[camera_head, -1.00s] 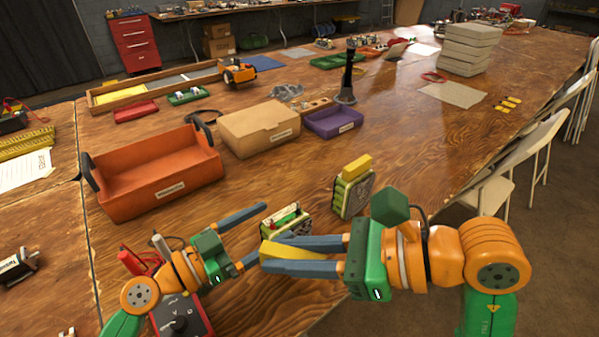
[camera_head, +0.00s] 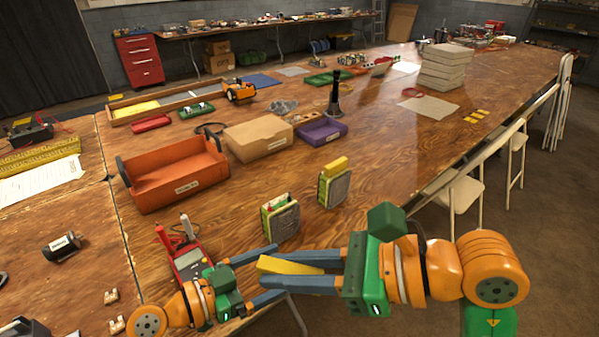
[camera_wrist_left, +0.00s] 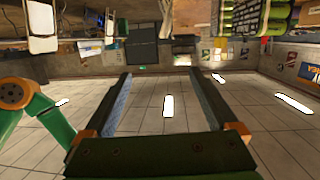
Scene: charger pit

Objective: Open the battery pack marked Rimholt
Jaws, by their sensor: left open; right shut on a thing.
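Two battery packs stand on the table in the head view. The nearer pack (camera_head: 281,220) has no yellow lid, and green and red parts show at its top. The farther pack (camera_head: 334,188) has a yellow lid (camera_head: 336,164) on it. I cannot read a name on either. My right gripper (camera_head: 268,269) is shut on a yellow lid (camera_head: 290,266), held in front of the nearer pack and apart from it. My left gripper (camera_head: 279,271) is open, its fingers close to the right one's in the picture. In the left wrist view its jaws (camera_wrist_left: 164,78) are empty.
A red multimeter (camera_head: 190,262) lies behind my left gripper. An orange bin (camera_head: 180,185), a cardboard box (camera_head: 258,142) and a purple tray (camera_head: 322,132) stand farther back. White chairs (camera_head: 465,193) line the right edge. The table right of the packs is clear.

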